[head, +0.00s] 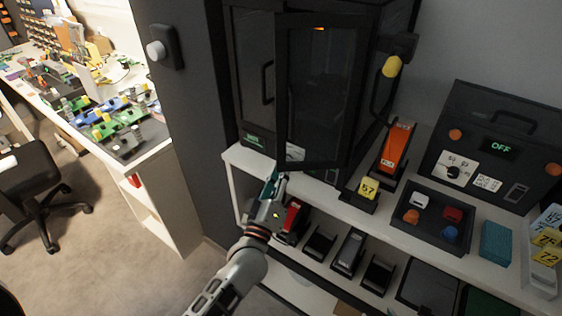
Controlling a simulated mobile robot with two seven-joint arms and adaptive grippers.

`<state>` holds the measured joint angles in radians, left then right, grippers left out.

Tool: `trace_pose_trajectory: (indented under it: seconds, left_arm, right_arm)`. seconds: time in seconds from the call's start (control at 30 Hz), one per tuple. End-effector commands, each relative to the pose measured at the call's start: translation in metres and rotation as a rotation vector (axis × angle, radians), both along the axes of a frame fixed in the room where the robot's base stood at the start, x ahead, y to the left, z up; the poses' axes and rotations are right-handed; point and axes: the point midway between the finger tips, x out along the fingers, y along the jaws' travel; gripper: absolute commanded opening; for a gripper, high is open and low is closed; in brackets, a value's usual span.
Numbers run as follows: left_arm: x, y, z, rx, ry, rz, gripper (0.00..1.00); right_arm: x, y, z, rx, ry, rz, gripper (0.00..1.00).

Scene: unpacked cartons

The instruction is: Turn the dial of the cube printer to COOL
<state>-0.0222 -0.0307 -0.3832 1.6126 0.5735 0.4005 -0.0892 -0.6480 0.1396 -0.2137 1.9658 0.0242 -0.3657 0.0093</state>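A black box with a green OFF display (501,147) stands at the right end of the white shelf. A dark round dial (453,172) sits on a white marked plate on its front; the lettering is too small to read. I take this box to be the cube printer, but no name shows on it. My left gripper (272,181) is at the shelf's front edge, below the cabinet door and well left of the dial. Its fingers are small and dark, so I cannot tell whether they are open or shut. My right gripper is out of view.
A dark cabinet's glazed door (318,95) stands swung out above my gripper. An orange device (396,148), a yellow 57 block (368,188) and a black tray (430,226) with small coloured pieces stand between gripper and box. A blue-green block (496,242) sits right of the tray.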

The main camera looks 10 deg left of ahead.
Motion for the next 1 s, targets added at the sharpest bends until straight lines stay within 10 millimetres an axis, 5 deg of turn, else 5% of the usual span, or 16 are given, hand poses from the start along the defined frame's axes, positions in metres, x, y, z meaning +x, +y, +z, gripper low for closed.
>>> trace_pose_trajectory:
  seconds: [0.2,0.7,0.73,0.77,1.0]
  left_arm:
    - [0.0,-0.0002,0.0016,-0.059,0.025,0.0,0.0]
    - [0.0,0.0,0.0003,-0.074,0.031,0.0,0.0]
    - [0.0,0.0,0.0003,-0.074,0.031,0.0,0.28]
    - [0.0,0.0,0.0003,-0.074,0.031,0.0,0.35]
    - [0.0,-0.0001,0.0004,-0.073,0.031,0.001,0.37]
  right_arm:
    - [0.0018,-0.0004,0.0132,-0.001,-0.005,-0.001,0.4]
    - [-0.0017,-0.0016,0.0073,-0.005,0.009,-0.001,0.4]
    - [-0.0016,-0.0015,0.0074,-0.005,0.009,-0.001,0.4]
    - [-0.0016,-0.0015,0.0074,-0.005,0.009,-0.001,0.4]
    - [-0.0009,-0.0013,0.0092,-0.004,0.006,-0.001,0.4]
